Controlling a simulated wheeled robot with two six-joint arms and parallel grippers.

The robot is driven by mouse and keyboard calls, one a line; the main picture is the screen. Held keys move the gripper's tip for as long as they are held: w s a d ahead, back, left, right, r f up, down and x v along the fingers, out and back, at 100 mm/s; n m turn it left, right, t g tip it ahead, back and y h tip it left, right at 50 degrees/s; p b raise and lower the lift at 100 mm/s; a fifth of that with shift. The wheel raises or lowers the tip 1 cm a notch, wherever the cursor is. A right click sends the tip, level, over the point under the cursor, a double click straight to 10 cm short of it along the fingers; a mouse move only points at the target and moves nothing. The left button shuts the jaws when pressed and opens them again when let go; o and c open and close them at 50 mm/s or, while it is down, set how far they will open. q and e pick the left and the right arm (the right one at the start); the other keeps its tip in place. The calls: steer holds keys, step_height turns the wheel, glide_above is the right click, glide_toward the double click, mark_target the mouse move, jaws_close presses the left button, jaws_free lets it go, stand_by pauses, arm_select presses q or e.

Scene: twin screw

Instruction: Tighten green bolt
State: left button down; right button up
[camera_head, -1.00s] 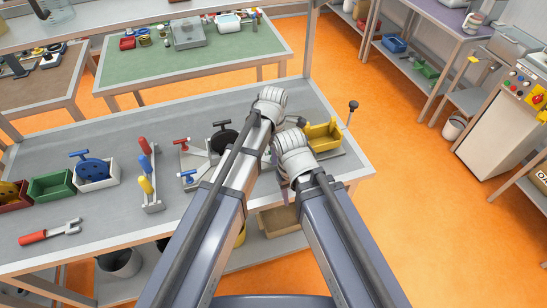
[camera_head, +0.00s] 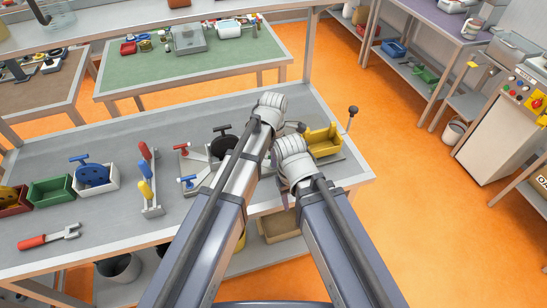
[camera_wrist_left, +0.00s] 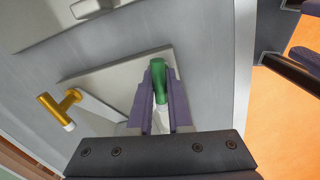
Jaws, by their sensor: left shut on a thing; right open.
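The green bolt (camera_wrist_left: 158,66) shows in the left wrist view, between the purple fingers of my left gripper (camera_wrist_left: 159,78), which are shut on it. A pale part shows below the green piece. In the head view the bolt and the left fingertips are hidden behind my left wrist (camera_head: 268,110). My right gripper is open; its purple fingers (camera_wrist_left: 304,60) show partly at the right edge of the left wrist view, apart from the bolt. In the head view they are mostly hidden below my right wrist.
The left bench front is mostly clear.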

arm_select(q)
steer(key=shift+m, duration=0.4)
steer(key=m, duration=1.7)
steer(key=shift+m, duration=0.3)
steer(key=m, duration=0.9)
steer(key=shift+d, duration=0.1)
steer(key=m, duration=0.4)
steer(key=shift+m, duration=1.9)
